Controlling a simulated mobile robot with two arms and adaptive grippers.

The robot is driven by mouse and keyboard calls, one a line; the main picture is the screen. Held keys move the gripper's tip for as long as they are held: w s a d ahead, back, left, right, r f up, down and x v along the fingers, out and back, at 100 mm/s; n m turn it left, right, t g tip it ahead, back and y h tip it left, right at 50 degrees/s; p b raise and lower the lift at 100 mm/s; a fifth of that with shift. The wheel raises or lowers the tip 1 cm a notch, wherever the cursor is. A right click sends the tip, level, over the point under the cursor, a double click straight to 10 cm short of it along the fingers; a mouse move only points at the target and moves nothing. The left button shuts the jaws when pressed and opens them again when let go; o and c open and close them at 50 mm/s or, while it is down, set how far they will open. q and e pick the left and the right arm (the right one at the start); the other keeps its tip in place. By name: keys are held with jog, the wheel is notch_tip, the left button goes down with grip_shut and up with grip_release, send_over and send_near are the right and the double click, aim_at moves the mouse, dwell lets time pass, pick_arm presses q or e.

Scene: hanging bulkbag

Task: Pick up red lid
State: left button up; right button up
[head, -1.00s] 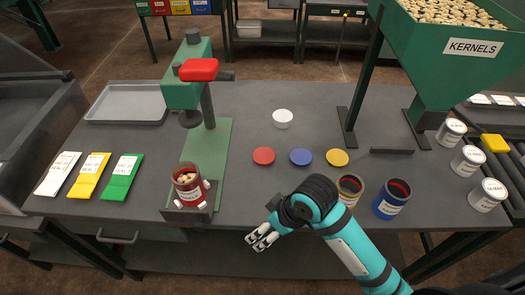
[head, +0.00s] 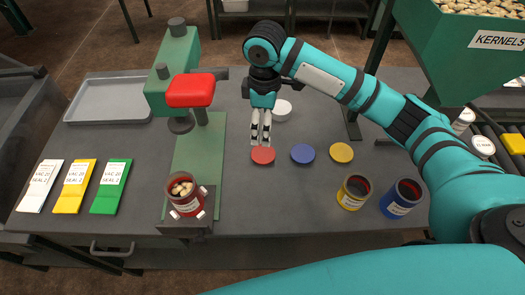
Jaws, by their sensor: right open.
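The red lid (head: 263,155) lies flat on the dark table, left of a blue lid (head: 302,153) and a yellow lid (head: 341,152). My right gripper (head: 261,143) is open and points down, with its fingertips at the far edge of the red lid. I cannot tell whether the fingertips touch it. Nothing shows between the fingers. My left gripper is not in the picture.
A white lid (head: 282,110) lies close behind the right gripper. A green press (head: 188,90) stands to the left, with an open red can (head: 185,194) of kernels at its base. Open yellow (head: 354,191) and blue (head: 402,198) cans stand at front right.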

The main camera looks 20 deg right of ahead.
jog(key=p, duration=0.1)
send_over(264, 154)
jog(key=f, duration=0.6)
jog(key=shift+s+a+f, duration=0.1)
jog(key=shift+s+f, duration=0.15)
jog(key=shift+f, duration=1)
jog(key=f, duration=0.1)
jog(key=f+p, duration=0.1)
jog(key=f, duration=0.1)
jog(key=shift+w+f, duration=0.25)
jog(key=shift+f, duration=0.05)
jog(key=shift+f+p, duration=0.3)
jog(key=shift+f, duration=0.25)
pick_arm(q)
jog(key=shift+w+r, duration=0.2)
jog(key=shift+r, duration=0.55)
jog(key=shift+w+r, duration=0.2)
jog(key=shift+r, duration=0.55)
pick_arm(e)
jog(key=c, duration=0.7)
jog(key=shift+r, duration=0.1)
jog(key=shift+c, duration=0.2)
